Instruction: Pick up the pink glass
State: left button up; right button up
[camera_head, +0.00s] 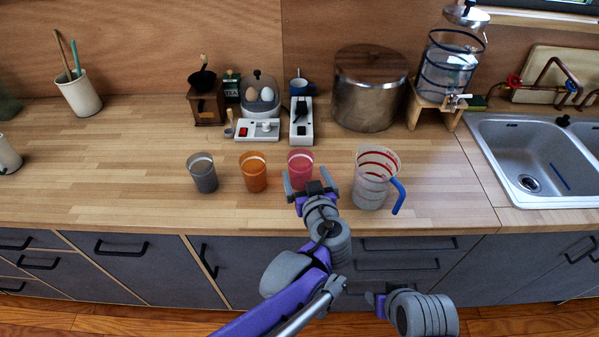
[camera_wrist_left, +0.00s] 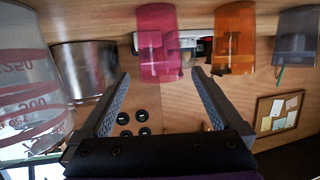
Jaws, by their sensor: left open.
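The pink glass (camera_head: 300,161) stands upright on the wooden counter, third from the left among the cups. My left gripper (camera_head: 308,181) is open and empty at its near side, one finger toward each side of its lower part. In the left wrist view, which is upside down, the pink glass (camera_wrist_left: 158,45) shows between the two finger lines, beyond the open left gripper (camera_wrist_left: 160,76). I cannot tell how far the fingertips reach around it.
An orange glass (camera_head: 254,173) and a grey glass (camera_head: 203,174) stand left of the pink one. A measuring jug (camera_head: 371,180) with a blue handle stands close on the right. Behind are a white switch box (camera_head: 301,121), an egg cooker (camera_head: 260,95) and a metal pot (camera_head: 369,90).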

aim_at(298, 158)
pick_arm(q)
jog(key=x, duration=0.6)
jog(key=shift+w+a+f, duration=0.1)
jog(key=shift+w+f, duration=0.05)
jog(key=shift+f, duration=0.1)
jog(key=c, duration=1.4)
jog(key=shift+r, duration=0.1)
